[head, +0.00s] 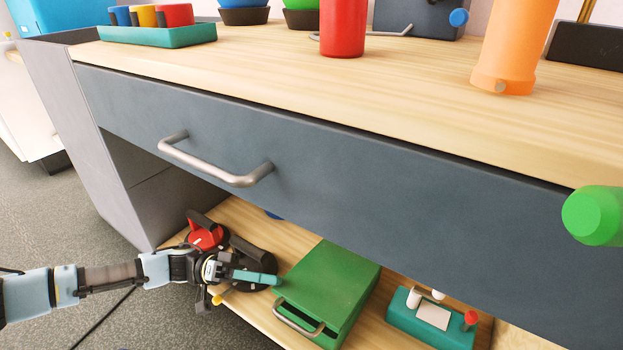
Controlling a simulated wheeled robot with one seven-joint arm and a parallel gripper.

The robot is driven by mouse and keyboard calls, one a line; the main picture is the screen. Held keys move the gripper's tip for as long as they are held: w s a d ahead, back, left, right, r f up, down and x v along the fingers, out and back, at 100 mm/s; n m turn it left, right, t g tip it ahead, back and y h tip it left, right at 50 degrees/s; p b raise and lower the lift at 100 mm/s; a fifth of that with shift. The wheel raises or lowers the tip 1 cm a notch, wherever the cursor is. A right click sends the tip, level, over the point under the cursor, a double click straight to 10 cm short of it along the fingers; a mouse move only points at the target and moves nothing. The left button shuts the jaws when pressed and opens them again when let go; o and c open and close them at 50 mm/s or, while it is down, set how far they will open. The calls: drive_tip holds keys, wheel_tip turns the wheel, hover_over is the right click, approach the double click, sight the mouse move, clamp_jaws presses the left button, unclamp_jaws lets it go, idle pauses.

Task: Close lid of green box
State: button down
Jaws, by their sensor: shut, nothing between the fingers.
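The green box (329,283) stands on the low wooden shelf under the drawer. Its top face looks flat, and a grey metal handle (299,317) sits on its front. A dark gap shows along the front below the top edge; I cannot tell whether this is the lid standing open. My gripper (275,280) is at the left side of the box, near its front left edge, with its teal fingers shut and empty. I cannot tell whether the fingertips touch the box.
A dark blue drawer front with a metal handle (216,172) hangs above the shelf. A red and black object (204,236) lies behind my gripper. A teal block (437,323) stands right of the box. A red cylinder (343,28) and orange cylinder (511,48) stand on the tabletop.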

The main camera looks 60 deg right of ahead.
drive_tip(key=shift+a+f, duration=0.1)
drive_tip(key=shift+f, duration=0.65)
drive_tip(key=shift+r, duration=0.1)
wheel_tip(320, 180, up, 10)
drive_tip(key=p, duration=0.5)
